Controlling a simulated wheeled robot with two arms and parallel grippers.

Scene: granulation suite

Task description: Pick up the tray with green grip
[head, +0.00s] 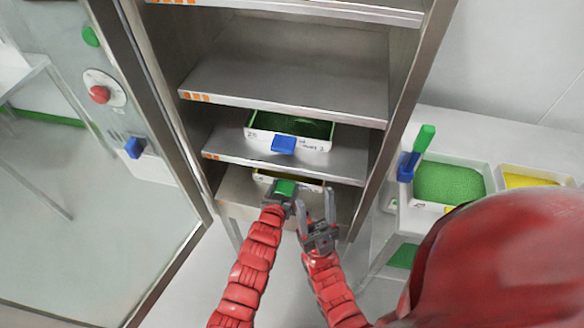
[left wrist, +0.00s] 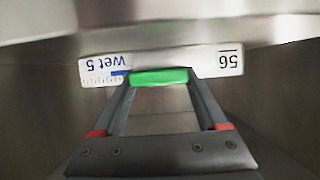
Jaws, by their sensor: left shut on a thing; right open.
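The tray with the green grip (head: 262,179) sits on the lowest visible shelf of the cabinet, mostly hidden under the shelf above, with a strip of yellow contents showing. Its green grip (head: 286,188) faces me. My left gripper (head: 283,195) is shut on the green grip. In the left wrist view the grip (left wrist: 160,77) lies between the fingertips, and the tray's white front (left wrist: 210,62) carries the labels "wet 5" and "56". My right gripper (head: 318,212) is open and empty, just right of the left one, in front of the shelf.
A white tray with green contents and a blue grip (head: 284,145) sits one shelf up. The upper shelf (head: 290,85) is empty. A side table at right holds a bin of green granules (head: 450,184) and a yellow one (head: 530,181).

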